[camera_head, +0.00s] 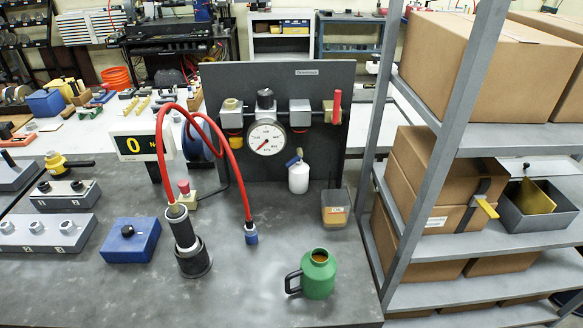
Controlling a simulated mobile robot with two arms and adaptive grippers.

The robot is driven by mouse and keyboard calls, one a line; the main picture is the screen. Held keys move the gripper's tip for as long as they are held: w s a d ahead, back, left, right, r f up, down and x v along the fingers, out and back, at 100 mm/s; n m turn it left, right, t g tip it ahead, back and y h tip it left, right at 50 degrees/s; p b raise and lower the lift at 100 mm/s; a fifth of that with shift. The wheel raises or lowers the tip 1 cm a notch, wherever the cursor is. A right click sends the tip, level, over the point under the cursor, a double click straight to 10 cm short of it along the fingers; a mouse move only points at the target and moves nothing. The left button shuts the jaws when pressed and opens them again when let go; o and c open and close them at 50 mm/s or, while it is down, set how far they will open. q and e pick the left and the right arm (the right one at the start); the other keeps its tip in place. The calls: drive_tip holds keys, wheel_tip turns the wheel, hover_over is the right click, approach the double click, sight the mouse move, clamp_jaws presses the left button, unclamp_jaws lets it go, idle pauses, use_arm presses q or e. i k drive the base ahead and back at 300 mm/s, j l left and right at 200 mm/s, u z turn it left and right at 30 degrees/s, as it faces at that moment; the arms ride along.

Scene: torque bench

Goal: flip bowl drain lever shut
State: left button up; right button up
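A dark upright panel (345,85) at the back of the bench carries a row of air-line units around a round white dial gauge (267,137). The left unit (232,113) has an amber part at its underside. Below the right unit (300,113) hang a small blue lever-like piece (293,159), tilted, and a white bowl or bottle (299,178). A red upright handle (337,106) is at the pipe's right end. I cannot tell which small part is the bowl drain lever or whether it is open. Neither of my grippers is in view.
A clear cup (335,208) stands below the red handle. A green jug (318,274) stands front right. A dark cylindrical tool (188,242) with a red hose (231,160) stands mid-bench. A metal shelf with cartons (435,165) borders the right. The front centre is clear.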

sight(300, 154)
drive_tip(key=j+u, duration=0.1)
drive_tip(key=j, duration=1.25)
drive_tip(key=i, duration=0.05)
